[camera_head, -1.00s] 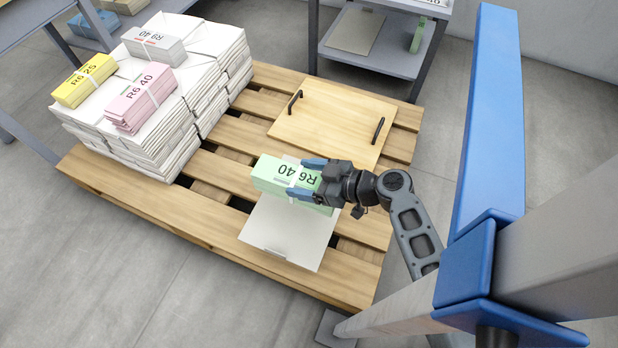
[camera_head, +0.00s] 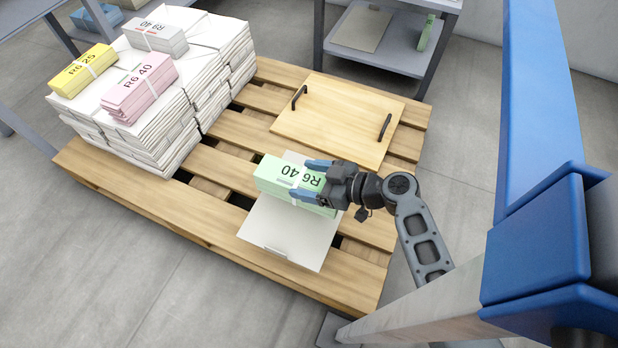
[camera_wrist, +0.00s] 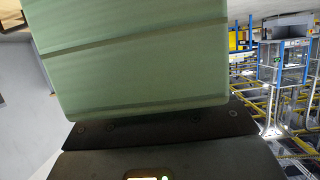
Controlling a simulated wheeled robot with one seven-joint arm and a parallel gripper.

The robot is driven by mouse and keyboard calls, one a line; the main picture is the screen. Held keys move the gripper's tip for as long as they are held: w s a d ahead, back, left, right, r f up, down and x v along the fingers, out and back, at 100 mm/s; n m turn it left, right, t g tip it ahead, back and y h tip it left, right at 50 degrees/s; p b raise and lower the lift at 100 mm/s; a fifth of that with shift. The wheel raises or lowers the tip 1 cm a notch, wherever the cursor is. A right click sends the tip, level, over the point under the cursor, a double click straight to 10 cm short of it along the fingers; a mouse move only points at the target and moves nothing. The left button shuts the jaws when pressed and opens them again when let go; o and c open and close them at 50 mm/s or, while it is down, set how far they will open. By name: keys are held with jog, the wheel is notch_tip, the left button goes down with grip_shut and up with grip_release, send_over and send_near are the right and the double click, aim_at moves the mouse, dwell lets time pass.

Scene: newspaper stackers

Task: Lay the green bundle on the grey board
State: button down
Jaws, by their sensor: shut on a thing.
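The green bundle (camera_head: 276,179), marked R6 40 with a white band, is between the fingers of my gripper (camera_head: 316,180). My gripper is shut on it, one finger along each side. The bundle also fills much of the wrist view (camera_wrist: 140,60). The grey board (camera_head: 285,232) is a pale square plate on the wooden pallet. The bundle covers the far part of the board in the head view. I cannot tell whether the bundle touches the board or is just above it.
White paper stacks (camera_head: 160,145) stand at the pallet's left, with yellow (camera_head: 83,69), pink (camera_head: 139,88) and grey (camera_head: 155,37) bundles on top. A wooden board with black handles (camera_head: 337,119) lies behind. A grey shelf table (camera_head: 385,55) stands beyond the pallet (camera_head: 210,215).

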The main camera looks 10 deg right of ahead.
notch_tip(320, 180, down, 2)
jog(key=shift+f+b, duration=0.25)
jog(key=shift+b, duration=0.85)
jog(key=shift+w+f+b, duration=0.1)
jog(key=shift+f+b, duration=0.55)
jog(key=shift+f, duration=0.3)
jog(key=shift+f, duration=0.5)
jog(key=shift+c, duration=1.4)
grip_release()
jog(key=shift+o, duration=1.4)
jog(key=shift+f, duration=0.25)
jog(key=shift+s+d+r, duration=0.25)
jog(key=shift+s+d, duration=0.05)
jog(key=shift+d, duration=0.05)
jog(key=p+v, duration=0.2)
jog(key=v, duration=0.5)
jog(key=shift+p, duration=0.3)
